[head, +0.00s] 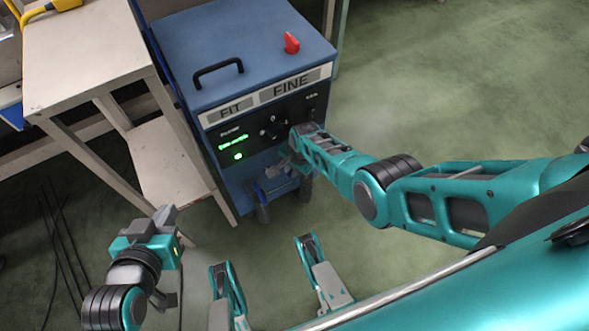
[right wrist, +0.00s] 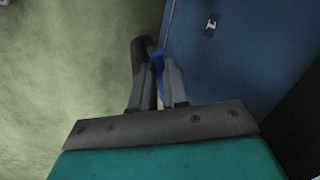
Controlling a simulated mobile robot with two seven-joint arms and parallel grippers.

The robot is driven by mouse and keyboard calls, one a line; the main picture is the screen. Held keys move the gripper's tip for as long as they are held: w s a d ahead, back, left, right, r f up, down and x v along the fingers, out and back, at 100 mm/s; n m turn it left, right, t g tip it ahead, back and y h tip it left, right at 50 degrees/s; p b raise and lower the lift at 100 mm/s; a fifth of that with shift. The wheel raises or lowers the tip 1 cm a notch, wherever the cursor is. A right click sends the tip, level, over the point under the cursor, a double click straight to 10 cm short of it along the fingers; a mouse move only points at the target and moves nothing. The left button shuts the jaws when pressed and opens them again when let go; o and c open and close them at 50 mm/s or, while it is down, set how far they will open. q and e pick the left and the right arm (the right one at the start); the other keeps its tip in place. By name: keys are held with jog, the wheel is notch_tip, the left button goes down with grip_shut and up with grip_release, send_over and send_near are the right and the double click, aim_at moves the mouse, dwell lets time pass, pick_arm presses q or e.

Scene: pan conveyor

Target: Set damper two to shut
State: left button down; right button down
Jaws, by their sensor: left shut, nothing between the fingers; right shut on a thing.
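A blue cabinet (head: 235,50) stands ahead, with a dark front panel carrying green lit displays (head: 233,142) and a dark knob (head: 268,120). I cannot read any label naming damper two. My right gripper (head: 287,163) is at the cabinet's front, just below the panel. In the right wrist view my right gripper (right wrist: 159,88) is shut on a thin blue piece (right wrist: 158,62); I cannot tell whether it is a damper lever. The blue cabinet side (right wrist: 240,60) is just beyond. My left gripper (head: 167,215) is shut and empty at the lower left, apart from everything.
A red knob (head: 291,42) and a black handle (head: 218,72) are on the cabinet top. A pale table (head: 85,50) with a lower shelf (head: 165,160) stands close on the left. Black cables (head: 60,245) lie at the far left. The green floor (head: 460,90) on the right is clear.

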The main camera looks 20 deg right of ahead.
jog(key=shift+w+a+m, duration=0.25)
jog(key=shift+w+m, duration=0.05)
jog(key=shift+m, duration=0.5)
jog(key=c, duration=1.1)
grip_release()
jog(key=shift+r, duration=0.1)
jog(key=shift+r+p, duration=0.3)
jog(key=shift+p, duration=0.05)
jog(key=shift+s+d+r+p, duration=0.15)
jog(key=shift+s+r+p, duration=0.2)
jog(key=shift+r+p, duration=1.5)
jog(key=shift+s+d+r+p, duration=0.2)
jog(key=shift+s+r+p, duration=0.2)
jog(key=shift+r+p, duration=1.45)
jog(key=shift+s+d+r+p, duration=0.15)
jog(key=shift+s+r+p, duration=0.2)
jog(key=shift+r+p, duration=1.5)
jog(key=shift+r+b, duration=0.35)
jog(key=shift+b, duration=0.15)
jog(key=shift+c, duration=0.2)
